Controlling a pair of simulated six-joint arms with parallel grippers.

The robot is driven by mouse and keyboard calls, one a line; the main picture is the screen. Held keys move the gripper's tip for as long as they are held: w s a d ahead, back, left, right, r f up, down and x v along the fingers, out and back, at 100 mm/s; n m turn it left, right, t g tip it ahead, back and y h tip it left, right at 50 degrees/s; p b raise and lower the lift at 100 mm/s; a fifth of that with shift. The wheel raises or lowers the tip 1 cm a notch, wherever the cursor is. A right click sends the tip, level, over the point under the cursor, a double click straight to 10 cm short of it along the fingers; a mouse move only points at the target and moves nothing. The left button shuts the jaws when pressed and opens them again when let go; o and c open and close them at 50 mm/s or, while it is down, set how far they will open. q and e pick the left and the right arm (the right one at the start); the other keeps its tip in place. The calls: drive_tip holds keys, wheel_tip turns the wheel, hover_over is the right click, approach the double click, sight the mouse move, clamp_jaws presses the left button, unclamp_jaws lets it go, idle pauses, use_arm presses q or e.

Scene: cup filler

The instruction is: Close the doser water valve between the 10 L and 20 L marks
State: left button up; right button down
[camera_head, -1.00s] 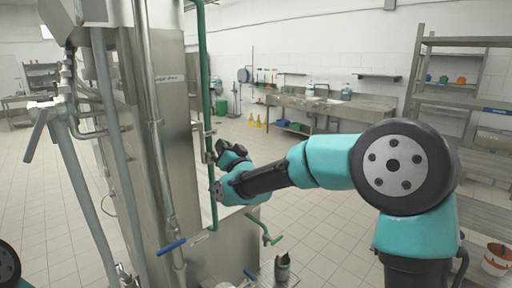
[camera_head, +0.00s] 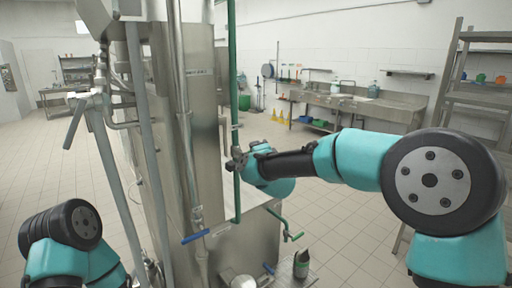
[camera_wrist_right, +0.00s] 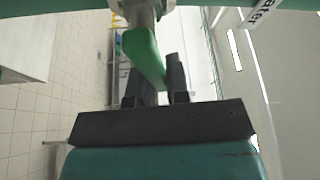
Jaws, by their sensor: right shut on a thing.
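A vertical green pipe (camera_head: 232,60) runs down beside the tall steel machine (camera_head: 204,110). My right gripper (camera_head: 238,160) is at this pipe, about halfway up its visible length. In the right wrist view, the gripper (camera_wrist_right: 155,82) is shut on a green valve handle (camera_wrist_right: 143,55), which sits between its two dark fingers. A metal valve body (camera_wrist_right: 140,12) and a pipe with a partly readable "water" label (camera_wrist_right: 262,14) show above it. The handle is too small to make out in the head view. No 10 L or 20 L marks are readable. My left gripper is out of view.
A blue-handled valve (camera_head: 195,237) is on a steel pipe low on the machine. A steel sink bench (camera_head: 345,104) and shelving (camera_head: 478,80) stand behind. Open tiled floor lies between.

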drive_tip(key=shift+f+m+g, duration=0.5)
drive_tip(key=shift+m, duration=0.6)
drive_tip(key=c, duration=1.1)
unclamp_jaws()
drive_tip(key=shift+h, duration=0.3)
drive_tip(key=s+d, duration=0.1)
drive_tip(key=s, duration=0.7)
drive_tip(key=s+d, duration=0.2)
drive_tip(key=s, duration=0.7)
drive_tip(key=shift+d, duration=0.3)
